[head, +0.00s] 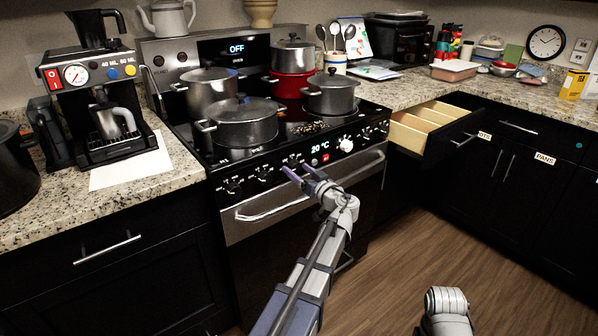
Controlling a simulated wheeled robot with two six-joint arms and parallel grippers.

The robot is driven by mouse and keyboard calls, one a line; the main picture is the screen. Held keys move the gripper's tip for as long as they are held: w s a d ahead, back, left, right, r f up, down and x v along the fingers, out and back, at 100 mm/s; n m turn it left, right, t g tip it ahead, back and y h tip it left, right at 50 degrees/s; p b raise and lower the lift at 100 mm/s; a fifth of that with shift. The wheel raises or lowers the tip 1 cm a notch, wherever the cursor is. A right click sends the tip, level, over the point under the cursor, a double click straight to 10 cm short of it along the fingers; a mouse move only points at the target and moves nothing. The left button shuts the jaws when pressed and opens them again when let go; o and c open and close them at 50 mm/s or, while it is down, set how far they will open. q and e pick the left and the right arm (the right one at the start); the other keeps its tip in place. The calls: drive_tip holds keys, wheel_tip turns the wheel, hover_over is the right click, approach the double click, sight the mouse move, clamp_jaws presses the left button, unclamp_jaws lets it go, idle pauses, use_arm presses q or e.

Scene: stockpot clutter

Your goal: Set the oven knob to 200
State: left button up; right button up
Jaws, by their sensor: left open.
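The oven (280,218) stands in the middle, with a row of black knobs along its front panel. A pale, bright knob (346,144), taken to be the oven knob, sits just right of the display. My left gripper (298,172) is open, with its fingers pointing at the panel, below and left of the display. It appears empty and apart from the pale knob. My right gripper is not in view; only a grey part of my right arm shows at the bottom.
Several pots, including a front pot (243,122), stand on the cooktop. The oven's handle bar (272,212) runs below the panel. An open drawer (428,120) juts out to the right. A coffee machine (92,95) stands on the left counter. The wooden floor (400,265) is clear.

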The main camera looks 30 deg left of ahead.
use_arm(q)
clamp_jaws()
idle(0.5)
